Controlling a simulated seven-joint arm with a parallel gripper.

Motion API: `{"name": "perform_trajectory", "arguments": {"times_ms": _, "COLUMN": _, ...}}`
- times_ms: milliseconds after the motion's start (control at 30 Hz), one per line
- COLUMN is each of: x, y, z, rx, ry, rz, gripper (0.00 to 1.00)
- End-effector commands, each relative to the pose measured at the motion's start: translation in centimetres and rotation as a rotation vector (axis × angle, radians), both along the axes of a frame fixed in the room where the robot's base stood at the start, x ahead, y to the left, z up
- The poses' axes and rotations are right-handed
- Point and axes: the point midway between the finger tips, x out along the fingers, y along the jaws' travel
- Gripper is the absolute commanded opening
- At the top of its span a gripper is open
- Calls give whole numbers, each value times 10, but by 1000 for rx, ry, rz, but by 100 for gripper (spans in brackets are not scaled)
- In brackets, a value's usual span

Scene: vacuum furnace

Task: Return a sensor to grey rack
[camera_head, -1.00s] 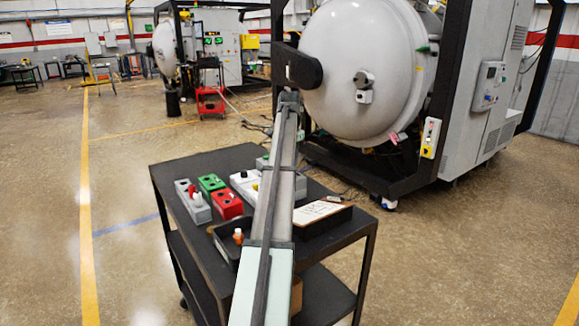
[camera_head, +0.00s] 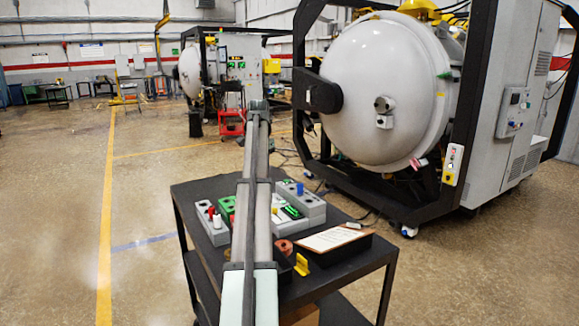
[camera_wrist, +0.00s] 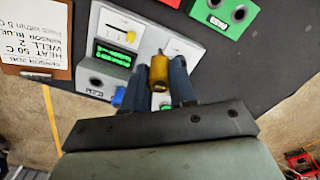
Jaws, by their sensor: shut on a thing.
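My gripper (camera_wrist: 158,85) is shut on a small yellow-brass cylinder (camera_wrist: 159,72), probably a sensor, in the wrist view. It is over the cart, near the white unit with the green display. A grey block (camera_wrist: 97,82) with a hole and a label lies to the left, with a blue piece (camera_wrist: 123,102) beside my finger. In the head view, a grey block (camera_head: 314,207) at the back right holds a blue sensor (camera_head: 300,188). Another grey block (camera_head: 216,233) at the left holds red and white sensors. My forearm hides the gripper there. Which block is the rack is unclear.
The white unit (camera_wrist: 125,36) shows green digits. A green box (camera_wrist: 224,10) is at upper right. A clipboard (camera_head: 328,237) lies on the cart, near a copper-coloured round piece (camera_head: 283,247) and a yellow piece (camera_head: 301,265). The furnace (camera_head: 388,90) stands behind.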

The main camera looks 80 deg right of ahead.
Motion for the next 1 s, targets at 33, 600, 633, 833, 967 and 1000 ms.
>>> {"name": "perform_trajectory", "arguments": {"times_ms": 33, "x": 21, "y": 8, "z": -3, "rx": 0, "ry": 0, "rz": 27, "gripper": 0}}
{"name": "perform_trajectory", "arguments": {"times_ms": 600, "x": 177, "y": 81, "z": -38, "rx": 0, "ry": 0, "rz": 226, "gripper": 0}}
{"name": "perform_trajectory", "arguments": {"times_ms": 633, "x": 180, "y": 82, "z": -40, "rx": 0, "ry": 0, "rz": 229, "gripper": 0}}
{"name": "perform_trajectory", "arguments": {"times_ms": 833, "x": 183, "y": 76, "z": -45, "rx": 0, "ry": 0, "rz": 189, "gripper": 0}}
{"name": "perform_trajectory", "arguments": {"times_ms": 967, "x": 183, "y": 77, "z": -49, "rx": 0, "ry": 0, "rz": 187, "gripper": 0}}
{"name": "perform_trajectory", "arguments": {"times_ms": 1000, "x": 182, "y": 77, "z": -51, "rx": 1, "ry": 0, "rz": 187, "gripper": 0}}
